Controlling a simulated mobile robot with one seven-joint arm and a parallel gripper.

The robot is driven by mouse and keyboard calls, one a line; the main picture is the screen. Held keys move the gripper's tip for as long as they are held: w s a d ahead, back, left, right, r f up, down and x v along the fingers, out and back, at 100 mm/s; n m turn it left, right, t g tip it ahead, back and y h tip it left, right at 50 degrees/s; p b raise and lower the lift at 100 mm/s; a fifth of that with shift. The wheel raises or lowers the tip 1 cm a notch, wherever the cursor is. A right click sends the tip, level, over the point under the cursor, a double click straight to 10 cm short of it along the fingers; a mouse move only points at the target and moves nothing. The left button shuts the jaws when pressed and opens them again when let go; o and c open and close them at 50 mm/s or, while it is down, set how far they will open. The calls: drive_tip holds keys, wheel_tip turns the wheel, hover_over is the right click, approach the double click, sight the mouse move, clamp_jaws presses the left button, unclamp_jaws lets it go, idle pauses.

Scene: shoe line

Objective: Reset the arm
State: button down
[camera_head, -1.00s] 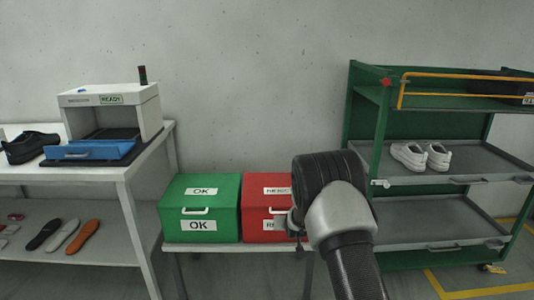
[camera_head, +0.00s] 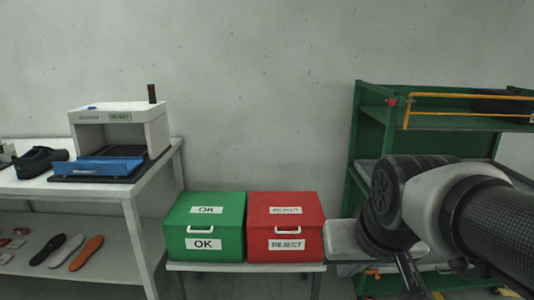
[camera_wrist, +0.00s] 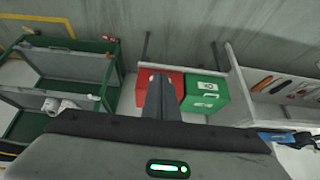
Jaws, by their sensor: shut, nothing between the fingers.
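My arm (camera_head: 440,205) reaches in from the right edge of the head view, in front of the green rack. The fingertips are not clear in that view. In the wrist view my gripper (camera_wrist: 157,82) points away from the camera, its fingers together with nothing seen between them. The fingers overlap the red REJECT box (camera_wrist: 172,80) in that view. I cannot tell the distance, but no contact shows. In the head view the red REJECT box (camera_head: 285,227) and the green OK box (camera_head: 206,227) stand side by side, both closed.
A white table (camera_head: 130,190) at left holds a scanner (camera_head: 120,120) with a blue tray (camera_head: 110,166), and a dark shoe (camera_head: 40,162). Insoles lie on its lower shelf. The green rack (camera_head: 365,130) stands at right. White shoes (camera_wrist: 60,105) on it show in the wrist view.

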drive_tip(key=s+f, duration=0.1)
drive_tip(key=s, duration=0.7)
wheel_tip(320, 180, up, 25)
drive_tip(key=w+p, duration=0.1)
drive_tip(key=p, duration=2.4)
drive_tip(key=shift+d+g, duration=0.15)
drive_tip(key=shift+g, duration=0.15)
drive_tip(key=shift+r, duration=0.1)
